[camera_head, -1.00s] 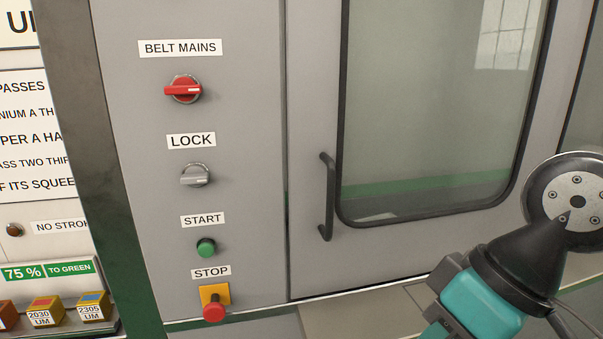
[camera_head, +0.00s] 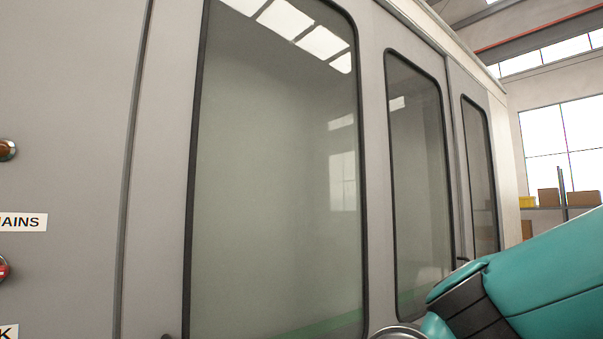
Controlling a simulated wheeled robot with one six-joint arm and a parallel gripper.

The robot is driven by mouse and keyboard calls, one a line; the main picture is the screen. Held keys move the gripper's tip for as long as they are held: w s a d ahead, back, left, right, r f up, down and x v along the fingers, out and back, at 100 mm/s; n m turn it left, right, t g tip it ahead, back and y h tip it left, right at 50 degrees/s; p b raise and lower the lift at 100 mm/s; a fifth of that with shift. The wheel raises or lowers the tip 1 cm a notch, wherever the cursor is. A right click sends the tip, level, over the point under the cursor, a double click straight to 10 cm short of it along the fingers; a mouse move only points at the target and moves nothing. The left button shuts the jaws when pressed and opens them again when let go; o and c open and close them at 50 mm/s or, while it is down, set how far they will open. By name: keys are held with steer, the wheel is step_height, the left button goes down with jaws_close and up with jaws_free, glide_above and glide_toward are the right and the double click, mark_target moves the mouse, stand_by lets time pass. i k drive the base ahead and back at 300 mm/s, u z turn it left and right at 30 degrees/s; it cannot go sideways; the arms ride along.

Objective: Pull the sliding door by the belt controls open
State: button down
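The sliding door (camera_head: 160,170) stands just right of the belt control panel (camera_head: 65,130). Its large window (camera_head: 275,180) fills the middle of the view. A narrow dark seam runs between panel and door, and I see no gap there. A small dark piece at the bottom edge looks like the top of the door handle (camera_head: 168,336); the rest is cut off. On the panel, part of the BELT MAINS label (camera_head: 22,222) and the edge of the red switch (camera_head: 3,268) show. My teal arm is at the lower right; my gripper is out of view.
Further windowed panels (camera_head: 418,180) of the machine run back to the right, with a small dark handle (camera_head: 462,260) by the far one. Behind are a shelf with boxes (camera_head: 548,197) and bright hall windows (camera_head: 560,135). The floor is out of view.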

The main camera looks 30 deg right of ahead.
mark_target(156, 275)
steer(key=u, duration=0.55)
steer(key=k, duration=0.75)
steer(key=z, duration=0.1)
